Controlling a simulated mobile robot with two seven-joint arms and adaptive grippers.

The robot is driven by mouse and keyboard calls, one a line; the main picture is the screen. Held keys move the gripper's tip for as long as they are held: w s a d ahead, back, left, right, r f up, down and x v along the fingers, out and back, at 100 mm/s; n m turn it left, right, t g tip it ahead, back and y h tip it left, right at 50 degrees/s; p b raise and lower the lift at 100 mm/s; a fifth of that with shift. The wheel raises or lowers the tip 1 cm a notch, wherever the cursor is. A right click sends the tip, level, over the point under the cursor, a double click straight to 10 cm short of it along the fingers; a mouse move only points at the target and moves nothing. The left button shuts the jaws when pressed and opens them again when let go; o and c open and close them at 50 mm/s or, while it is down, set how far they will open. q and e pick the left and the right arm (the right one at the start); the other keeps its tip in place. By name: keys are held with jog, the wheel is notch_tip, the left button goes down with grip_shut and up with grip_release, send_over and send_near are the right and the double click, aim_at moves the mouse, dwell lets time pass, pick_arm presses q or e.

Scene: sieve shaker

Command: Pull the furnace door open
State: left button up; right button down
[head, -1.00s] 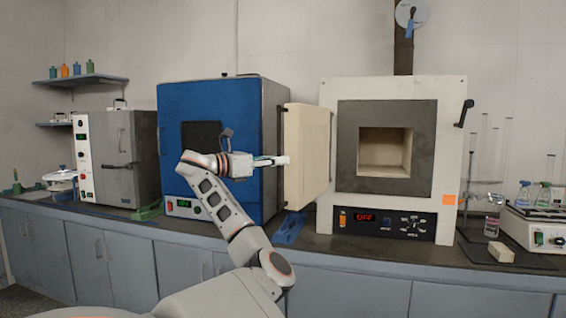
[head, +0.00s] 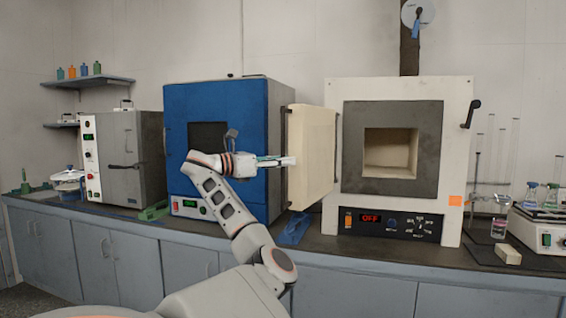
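The furnace (head: 458,160) is the white box with a dark grey front frame, and its display reads OFF. Its chamber (head: 390,152) is exposed and looks empty. The furnace door (head: 312,165), a thick cream slab, stands swung wide open to the left on its hinge side, in front of the blue oven's right edge. My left gripper (head: 291,161) is at the door's left edge, level with its middle. Its fingertips are small and overlap the door in the picture, so I cannot tell whether they are open or touching it. My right gripper is not in view.
The blue oven (head: 215,110) stands left of the door, behind my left arm. A blue item (head: 292,230) lies on the bench below the door. Glassware and a white hot plate (head: 535,235) stand at the right. A cream block (head: 508,254) lies near the bench's front edge.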

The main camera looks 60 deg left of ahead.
pick_arm(q)
jog(key=s, duration=1.2)
jog(key=shift+a, duration=0.25)
